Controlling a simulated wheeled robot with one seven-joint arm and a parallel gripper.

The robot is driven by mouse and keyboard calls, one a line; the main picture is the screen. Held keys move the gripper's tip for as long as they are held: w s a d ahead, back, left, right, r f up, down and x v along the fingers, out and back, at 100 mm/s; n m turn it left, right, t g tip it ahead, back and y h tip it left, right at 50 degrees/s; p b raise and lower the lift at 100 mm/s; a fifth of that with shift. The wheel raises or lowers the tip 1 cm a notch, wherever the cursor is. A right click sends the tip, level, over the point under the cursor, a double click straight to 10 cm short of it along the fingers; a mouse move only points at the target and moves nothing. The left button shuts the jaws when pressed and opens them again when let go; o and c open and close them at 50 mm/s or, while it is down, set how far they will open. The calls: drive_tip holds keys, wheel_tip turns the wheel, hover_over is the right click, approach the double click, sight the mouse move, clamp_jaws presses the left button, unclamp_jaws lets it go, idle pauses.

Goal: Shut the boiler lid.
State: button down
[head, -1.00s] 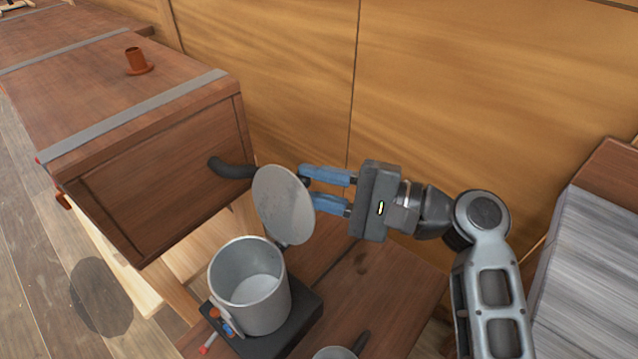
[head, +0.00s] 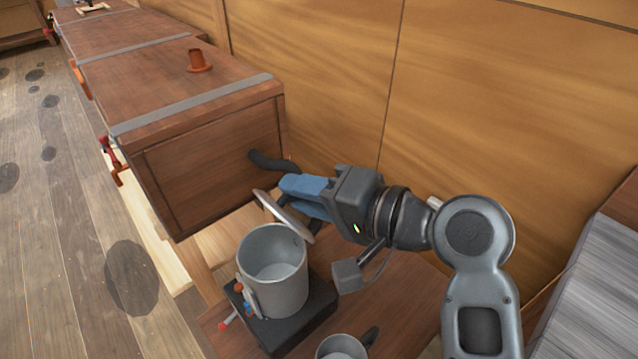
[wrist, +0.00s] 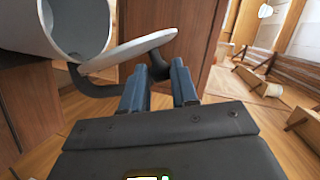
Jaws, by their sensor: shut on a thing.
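The boiler (head: 272,280) is a grey metal pot standing on a dark base, with its mouth open. Its round grey lid (head: 284,216) is tilted above the far rim, seen nearly edge-on. My gripper (head: 292,192) is at the lid's far side, its blue fingers partly behind the lid. The exact contact point is partly hidden.
A long wooden steam box (head: 210,165) with grey straps stands to the left, a black hose (head: 272,162) coming from its end. A small grey cup (head: 341,348) sits in front on the wooden surface. A wooden wall (head: 480,100) stands behind my arm.

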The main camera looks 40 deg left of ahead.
drive_tip(key=s+n, duration=0.1)
drive_tip(key=s+n+t, duration=0.1)
drive_tip(key=shift+s+a+f, duration=0.1)
drive_tip(key=shift+s+f, duration=0.2)
drive_tip(key=shift+f, duration=0.1)
drive_tip(key=s+f+n+t+h+b, duration=0.1)
drive_tip(key=s+f+n+t+b, duration=0.3)
drive_tip(key=s+f+n+b, duration=0.1)
drive_tip(key=shift+s+a+f+n+t+b, duration=0.2)
drive_tip(key=shift+s+n+t+b, duration=0.1)
drive_tip(key=shift+n+b, duration=0.4)
drive_tip(key=c, duration=0.9)
unclamp_jaws()
drive_tip(key=shift+o, duration=0.2)
drive_tip(key=v, duration=0.7)
drive_tip(key=shift+d, duration=0.35)
